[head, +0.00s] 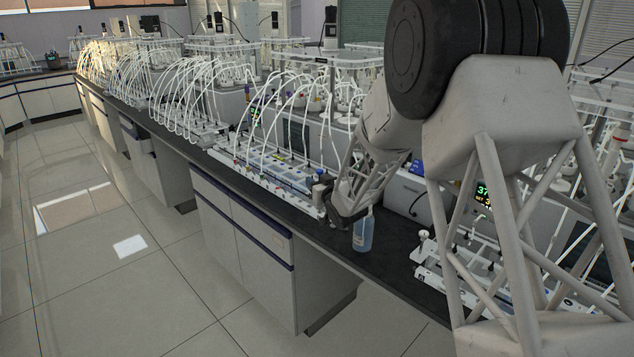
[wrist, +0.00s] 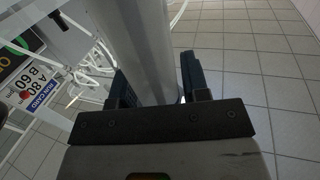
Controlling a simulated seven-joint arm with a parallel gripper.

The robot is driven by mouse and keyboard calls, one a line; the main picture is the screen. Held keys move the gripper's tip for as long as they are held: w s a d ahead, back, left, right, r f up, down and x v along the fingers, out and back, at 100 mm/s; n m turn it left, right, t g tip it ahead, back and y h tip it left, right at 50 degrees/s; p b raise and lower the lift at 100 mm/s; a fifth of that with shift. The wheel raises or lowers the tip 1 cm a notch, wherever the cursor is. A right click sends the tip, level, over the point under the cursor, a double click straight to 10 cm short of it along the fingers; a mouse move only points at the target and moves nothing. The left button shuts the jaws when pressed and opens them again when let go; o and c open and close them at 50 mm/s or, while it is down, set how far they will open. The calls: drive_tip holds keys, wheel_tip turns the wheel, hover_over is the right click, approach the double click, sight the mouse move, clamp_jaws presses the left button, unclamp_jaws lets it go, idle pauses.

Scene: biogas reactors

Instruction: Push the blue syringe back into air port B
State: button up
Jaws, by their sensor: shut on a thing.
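My gripper (wrist: 158,88) is shut on a smooth pale grey cylinder (wrist: 146,45) in the wrist view, with a dark finger on each side. The cylinder runs up out of the top of that view. It does not look blue, so I cannot tell for sure whether it is the blue syringe. In the head view my gripper (head: 324,192) is at the near end of a white tubing rack on the bench, partly hidden by my arm. No syringe tip and no port marked B can be made out in either view.
A light blue bottle (head: 363,231) stands at the bench edge just right of my gripper. Rows of white tubes (head: 275,125) arch over the rack (head: 262,178). The floor aisle (head: 110,250) is clear.

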drive_tip(key=shift+f, duration=0.3)
idle(0.4)
idle(0.3)
drive_tip(key=o, duration=1)
drive_tip(key=shift+s+d, duration=0.1)
drive_tip(key=shift+s, duration=0.05)
drive_tip(key=shift+v, duration=3.75)
